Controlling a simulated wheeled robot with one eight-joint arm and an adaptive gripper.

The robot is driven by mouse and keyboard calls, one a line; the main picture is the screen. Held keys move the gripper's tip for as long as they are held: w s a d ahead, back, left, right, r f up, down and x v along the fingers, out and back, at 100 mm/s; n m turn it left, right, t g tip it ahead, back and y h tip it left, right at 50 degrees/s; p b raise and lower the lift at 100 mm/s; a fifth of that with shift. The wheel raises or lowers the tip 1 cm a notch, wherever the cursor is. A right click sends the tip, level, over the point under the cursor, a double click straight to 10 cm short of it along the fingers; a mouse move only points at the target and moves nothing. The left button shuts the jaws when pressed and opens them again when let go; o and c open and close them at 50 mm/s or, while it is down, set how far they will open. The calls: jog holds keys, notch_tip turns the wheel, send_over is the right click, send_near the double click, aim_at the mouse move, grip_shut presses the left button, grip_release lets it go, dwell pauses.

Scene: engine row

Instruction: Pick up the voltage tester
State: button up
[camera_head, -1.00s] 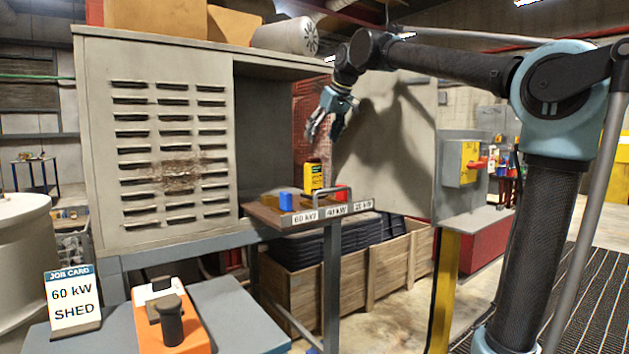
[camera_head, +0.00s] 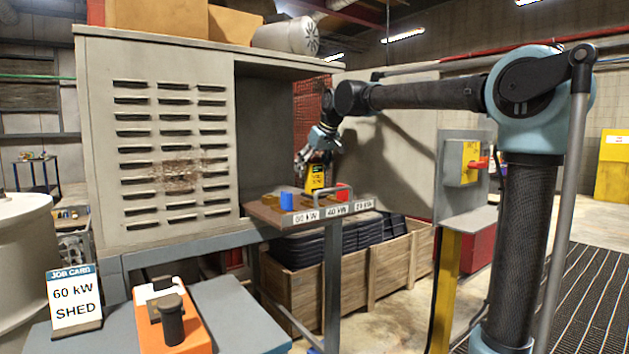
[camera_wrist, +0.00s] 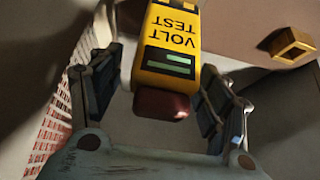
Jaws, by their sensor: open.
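The voltage tester (camera_head: 315,178) is a yellow and black device on the small shelf with the kW labels. In the wrist view the voltage tester (camera_wrist: 172,50) shows its "VOLT TEST" label upside down and a dark red end toward my palm. My gripper (camera_head: 315,160) is just above and around its upper part in the head view. In the wrist view my gripper (camera_wrist: 165,85) is open, one finger on each side of the tester. The left finger is close to its side; whether it touches, I cannot tell. The tester's lower part is partly hidden in the head view.
A large grey cabinet (camera_head: 160,100) stands left. A yellow block (camera_wrist: 291,44) lies near the tester in the wrist view.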

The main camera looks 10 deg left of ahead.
jog(key=shift+x, duration=0.95)
jog(key=c, duration=1.4)
jog(key=shift+r, duration=0.15)
